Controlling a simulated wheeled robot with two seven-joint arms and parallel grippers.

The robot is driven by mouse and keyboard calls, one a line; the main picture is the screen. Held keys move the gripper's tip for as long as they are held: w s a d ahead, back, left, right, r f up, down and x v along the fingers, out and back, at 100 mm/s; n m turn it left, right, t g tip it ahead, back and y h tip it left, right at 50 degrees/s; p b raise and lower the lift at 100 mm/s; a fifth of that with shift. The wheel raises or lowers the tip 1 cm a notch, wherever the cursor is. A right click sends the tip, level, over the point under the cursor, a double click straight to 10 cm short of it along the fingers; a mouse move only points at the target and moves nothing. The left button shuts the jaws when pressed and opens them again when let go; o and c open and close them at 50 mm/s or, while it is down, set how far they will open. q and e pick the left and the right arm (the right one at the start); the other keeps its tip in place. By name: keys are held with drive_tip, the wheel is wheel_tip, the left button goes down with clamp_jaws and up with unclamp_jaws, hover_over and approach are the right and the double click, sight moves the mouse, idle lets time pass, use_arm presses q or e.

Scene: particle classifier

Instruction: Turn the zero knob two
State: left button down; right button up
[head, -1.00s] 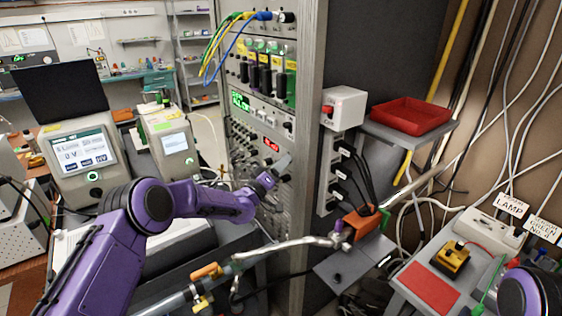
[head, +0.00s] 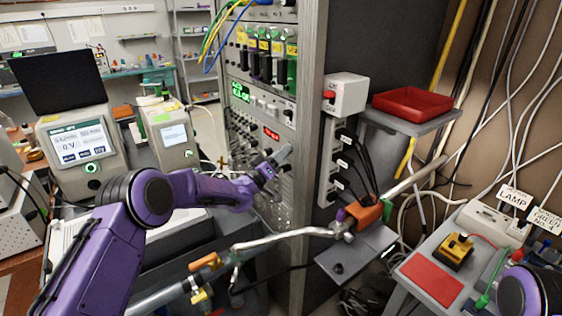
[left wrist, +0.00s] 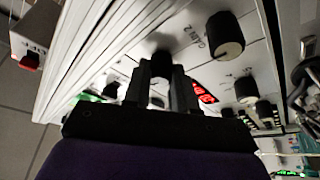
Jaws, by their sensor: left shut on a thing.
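My left gripper (head: 282,154) is at the front of the tall instrument rack (head: 312,60), just below a small red display (head: 271,133). In the left wrist view, its two dark fingers (left wrist: 162,88) are closed on either side of a small black knob (left wrist: 161,65) on the white panel. The fingers partly hide the knob, and I cannot read its label. A larger black knob (left wrist: 226,34) sits up and to the right of it, beside printed lettering, with another black knob (left wrist: 246,88) below that. My right gripper is out of view.
Cables (head: 222,38) hang from the rack's upper modules. A white box with a red switch (head: 344,92) and a shelf with a red tray (head: 412,103) are on its right side. Metal pipework (head: 290,236) crosses in front of the rack.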

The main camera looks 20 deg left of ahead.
use_arm(q)
drive_tip(key=shift+w+a+m+g+h+b, duration=0.1)
drive_tip(key=shift+m+g+h+b, duration=1.1)
drive_tip(key=shift+m+b, duration=2)
drive_tip(key=shift+w+a+m+g+h+b, duration=0.1)
drive_tip(key=shift+m+g+h+b, duration=1.05)
drive_tip(key=shift+m+b, duration=2)
drive_tip(key=shift+m+g+h+b, duration=0.75)
drive_tip(key=shift+m+h+b, duration=0.9)
drive_tip(key=shift+m+b, duration=1.55)
drive_tip(key=shift+m+p, duration=0.45)
drive_tip(key=shift+m, duration=0.3)
drive_tip(key=c, duration=0.9)
unclamp_jaws()
